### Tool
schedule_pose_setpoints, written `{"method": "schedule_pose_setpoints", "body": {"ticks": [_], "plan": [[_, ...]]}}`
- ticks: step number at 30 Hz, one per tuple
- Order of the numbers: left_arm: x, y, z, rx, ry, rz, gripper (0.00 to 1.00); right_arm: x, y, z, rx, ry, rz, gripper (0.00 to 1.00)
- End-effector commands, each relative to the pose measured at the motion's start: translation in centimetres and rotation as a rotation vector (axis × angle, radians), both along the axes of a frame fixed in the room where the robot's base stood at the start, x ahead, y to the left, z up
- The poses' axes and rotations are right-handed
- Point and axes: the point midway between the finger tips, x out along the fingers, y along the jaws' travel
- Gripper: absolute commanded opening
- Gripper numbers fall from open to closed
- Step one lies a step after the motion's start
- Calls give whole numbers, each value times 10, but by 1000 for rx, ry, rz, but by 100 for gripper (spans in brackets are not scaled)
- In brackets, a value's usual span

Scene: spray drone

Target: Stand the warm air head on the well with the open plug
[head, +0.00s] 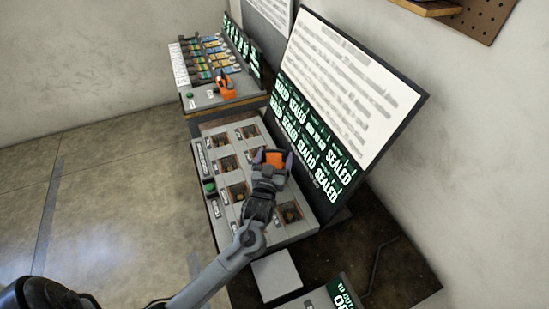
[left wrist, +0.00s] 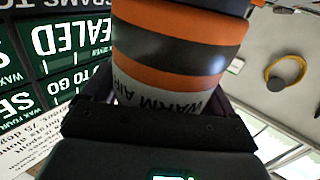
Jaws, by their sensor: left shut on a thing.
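The warm air head (head: 275,160) shows orange at the tip of my left gripper (head: 271,172). In the left wrist view the head (left wrist: 180,65) is a thick cylinder with orange and dark bands and a white band lettered WARM AIR. My left gripper is shut on it, over the right half of the grey well block (head: 222,240). The block has several square wells with brown plugs, such as one at the left (head: 228,163) and one near the front (head: 289,212). The gripper and head hide part of the block. I cannot tell which plug is open.
A dark screen (head: 318,145) behind the block shows several SEALED readings. A rear station (head: 205,100) holds coloured items and an orange tool (head: 224,84). A light grey pad (head: 276,274) lies in front of the block. The floor at left is clear.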

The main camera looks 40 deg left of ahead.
Motion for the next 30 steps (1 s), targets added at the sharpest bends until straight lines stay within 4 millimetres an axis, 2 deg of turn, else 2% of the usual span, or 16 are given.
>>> {"method": "schedule_pose_setpoints", "body": {"ticks": [1,2,4,12,17,20,30], "plan": [[-1,1,-10,2,17,2,27,0,0,-1,-2,0,2,43],[-1,1,-12,0,21,2,89,0,-1,-2,-3,0,2,43],[-2,1,-13,1,23,2,99,0,-1,-2,-4,0,3,43],[-2,1,-14,1,25,2,100,0,-1,-2,-3,1,2,43],[-2,1,-2,2,23,2,100,0,0,2,-1,0,1,43],[-13,-6,-2,0,25,0,100,0,0,2,0,0,0,43],[-70,-35,3,-1,17,0,100,0,2,6,7,1,-4,43]]}}
